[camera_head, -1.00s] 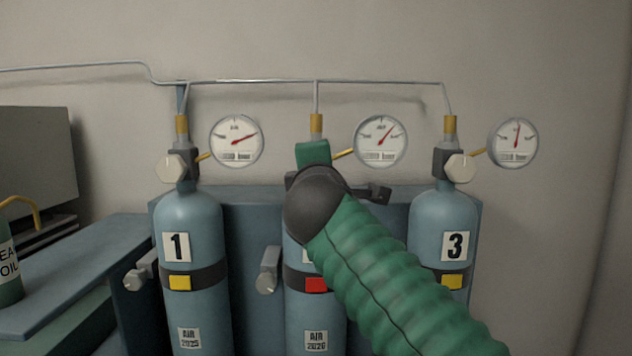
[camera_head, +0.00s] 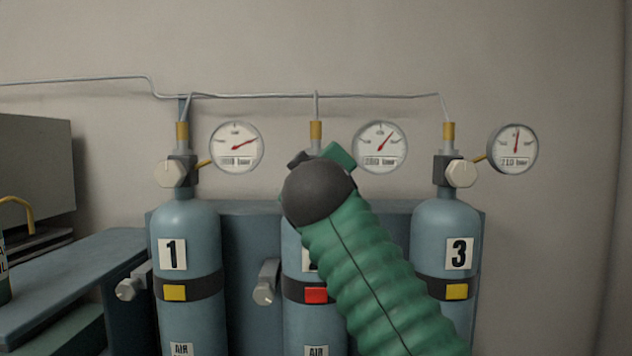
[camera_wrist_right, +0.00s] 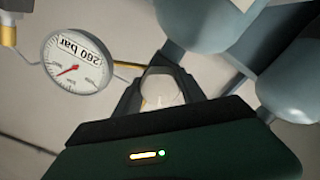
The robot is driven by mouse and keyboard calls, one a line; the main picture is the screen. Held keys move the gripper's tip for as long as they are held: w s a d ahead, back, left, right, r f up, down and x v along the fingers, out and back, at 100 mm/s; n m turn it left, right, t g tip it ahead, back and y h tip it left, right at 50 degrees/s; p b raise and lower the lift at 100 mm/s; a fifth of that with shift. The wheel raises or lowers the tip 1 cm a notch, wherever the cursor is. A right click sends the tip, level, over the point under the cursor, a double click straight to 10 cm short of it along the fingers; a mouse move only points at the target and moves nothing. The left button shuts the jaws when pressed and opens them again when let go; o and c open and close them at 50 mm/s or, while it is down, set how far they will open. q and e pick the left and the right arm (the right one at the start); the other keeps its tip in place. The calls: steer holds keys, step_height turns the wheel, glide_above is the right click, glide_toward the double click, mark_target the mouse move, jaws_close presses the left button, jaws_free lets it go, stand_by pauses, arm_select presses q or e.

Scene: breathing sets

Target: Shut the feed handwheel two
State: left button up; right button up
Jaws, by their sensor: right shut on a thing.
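Cylinder two (camera_head: 303,328) stands in the middle of the rack with a red tag on its strap. Its valve and handwheel are hidden behind my right arm in the head view. In the right wrist view the pale handwheel (camera_wrist_right: 162,88) sits between the two dark fingers of my right gripper (camera_wrist_right: 160,95), which is shut on it. The wrist looks rolled, since the gauge text appears upside down there. The gauge of cylinder two (camera_head: 380,147) shows beside the arm, and also in the wrist view (camera_wrist_right: 77,63). My left gripper is out of view.
Cylinder one (camera_head: 186,235) with its knob (camera_head: 170,173) stands left, and cylinder three (camera_head: 446,235) with its knob (camera_head: 461,173) right. A thin pipe (camera_head: 250,96) runs above them. A bench (camera_head: 70,280) is at the left.

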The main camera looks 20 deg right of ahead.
steer(key=shift+w+a+f+m+b, duration=0.1)
steer(key=shift+f+m+b, duration=0.05)
steer(key=shift+m, duration=0.5)
steer(key=shift+w+f+m+b, duration=0.1)
steer(key=shift+m+b, duration=0.05)
steer(key=shift+m, duration=0.5)
steer(key=shift+f, duration=0.1)
steer(key=o, duration=1.3)
steer(key=shift+o, duration=0.3)
steer(key=shift+s, duration=0.1)
